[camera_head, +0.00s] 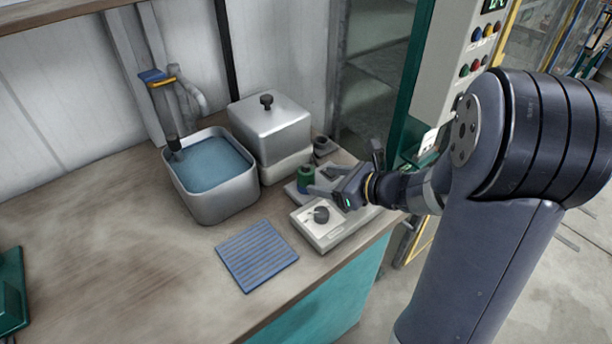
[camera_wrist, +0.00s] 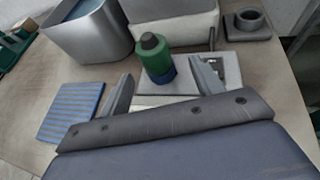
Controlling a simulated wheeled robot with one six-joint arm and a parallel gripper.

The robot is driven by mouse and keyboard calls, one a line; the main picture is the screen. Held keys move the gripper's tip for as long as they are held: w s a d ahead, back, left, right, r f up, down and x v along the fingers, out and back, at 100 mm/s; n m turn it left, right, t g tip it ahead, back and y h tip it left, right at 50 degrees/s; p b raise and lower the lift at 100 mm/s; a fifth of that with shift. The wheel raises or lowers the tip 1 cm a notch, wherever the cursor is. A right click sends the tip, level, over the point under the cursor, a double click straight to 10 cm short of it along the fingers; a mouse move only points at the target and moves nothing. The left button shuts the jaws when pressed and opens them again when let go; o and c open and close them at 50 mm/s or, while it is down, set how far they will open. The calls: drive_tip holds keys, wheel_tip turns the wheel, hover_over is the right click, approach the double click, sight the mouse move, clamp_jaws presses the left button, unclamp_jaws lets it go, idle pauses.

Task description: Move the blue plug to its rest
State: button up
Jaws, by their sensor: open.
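A green cylinder with a dark top (camera_wrist: 154,50) stands upright on a pale grey plate (camera_wrist: 180,87), with a blue band (camera_wrist: 164,75) at its foot. I cannot tell whether the blue part is a separate plug. The cylinder also shows in the head view (camera_head: 306,176). My gripper (camera_wrist: 163,88) is open and empty, its fingers on either side of the cylinder's line and nearer the camera; contact is not visible. A small grey round holder (camera_wrist: 252,20) stands behind to the right, empty-looking; I cannot tell whether it is the rest.
A metal basin of blue liquid (camera_head: 205,188) and a lidded metal box (camera_head: 268,118) stand behind. A blue striped cloth (camera_head: 257,255) lies in front, beside a pale box with a dark knob (camera_head: 335,228). The bench's left is largely clear.

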sight(313, 179)
drive_tip(key=x, duration=0.6)
drive_tip(key=shift+a+f, duration=0.1)
drive_tip(key=shift+a, duration=0.2)
drive_tip(key=shift+s, duration=0.1)
drive_tip(key=shift+c, duration=0.5)
drive_tip(key=c, duration=1)
